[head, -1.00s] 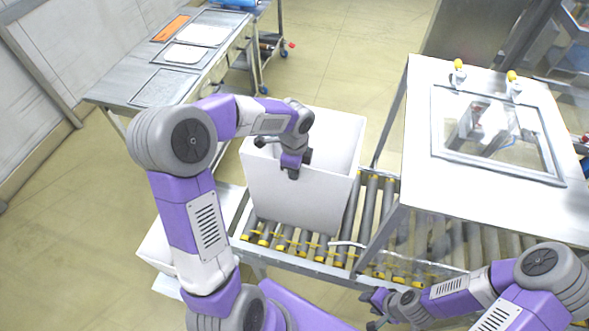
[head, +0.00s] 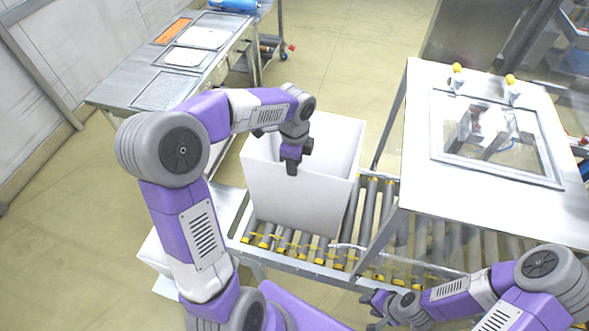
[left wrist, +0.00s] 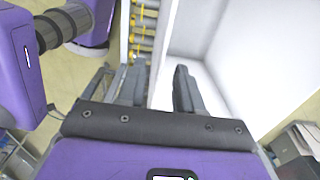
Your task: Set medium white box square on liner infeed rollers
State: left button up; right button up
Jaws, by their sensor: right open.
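The white box (head: 295,203) stands upright and open-topped on the infeed rollers (head: 368,210), left of the liner table. Its near face looks roughly parallel to the conveyor's near rail. My left gripper (head: 291,160) is at the top of the box's near wall. In the left wrist view, its fingers (left wrist: 160,90) are apart, one outside the box over the rollers and the other on the inside, with the wall edge between them and a visible gap. My right gripper (head: 375,311) is open and empty, low in front of the conveyor, clear of the box.
The liner table (head: 420,150), with a framed clear panel, stands over the rollers to the right. A steel bench (head: 130,92) with trays is at the back left. Another white item (head: 155,252) shows low behind my left arm. Floor behind the box is clear.

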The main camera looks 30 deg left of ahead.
pick_arm(q)
notch_tip(320, 180, up, 7)
jog(key=shift+f+p, duration=0.1)
jog(key=shift+p, duration=0.2)
